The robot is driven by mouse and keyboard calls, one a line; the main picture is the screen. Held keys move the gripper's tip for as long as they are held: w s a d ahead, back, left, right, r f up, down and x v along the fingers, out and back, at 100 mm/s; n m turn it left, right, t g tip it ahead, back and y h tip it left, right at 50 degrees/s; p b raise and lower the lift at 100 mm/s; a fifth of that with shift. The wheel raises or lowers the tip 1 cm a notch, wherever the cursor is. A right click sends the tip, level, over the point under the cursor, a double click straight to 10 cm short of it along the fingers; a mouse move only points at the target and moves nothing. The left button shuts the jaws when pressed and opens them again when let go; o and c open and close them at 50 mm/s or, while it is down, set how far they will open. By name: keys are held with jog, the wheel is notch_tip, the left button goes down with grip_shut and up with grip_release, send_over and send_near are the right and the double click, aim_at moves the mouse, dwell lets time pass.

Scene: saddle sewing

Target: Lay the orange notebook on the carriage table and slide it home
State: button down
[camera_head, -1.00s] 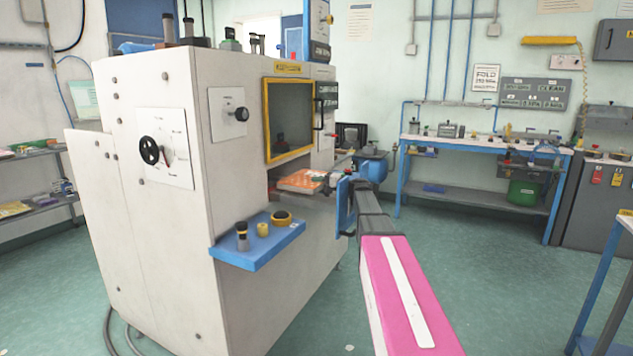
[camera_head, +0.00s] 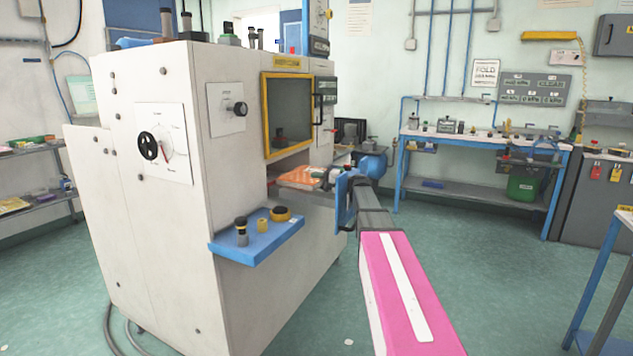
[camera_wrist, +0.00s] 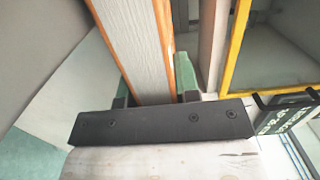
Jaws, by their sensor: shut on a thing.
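The orange notebook (camera_head: 301,177) lies flat in the opening under the machine's window. In the wrist view I see the notebook (camera_wrist: 140,45) edge-on, with pale page edges between two orange covers. My gripper (camera_head: 330,180) is at its right end; in the wrist view my gripper (camera_wrist: 155,88) has a green-padded finger on each side of the notebook, shut on it. The carriage table (camera_head: 300,188) seems to be the pale ledge just under the notebook; it is mostly hidden, and I cannot tell whether they touch.
The white machine (camera_head: 250,170) stands around the opening, with a yellow-framed window (camera_head: 288,112) above. A blue shelf (camera_head: 257,242) with small knobs sticks out at the front, left of my arm. A workbench (camera_head: 480,148) stands at the back right. The floor between is clear.

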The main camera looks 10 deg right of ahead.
jog(key=c, duration=0.8)
grip_release()
jog(key=shift+f, duration=0.1)
jog(key=shift+f, duration=0.15)
jog(key=shift+s+d, duration=0.1)
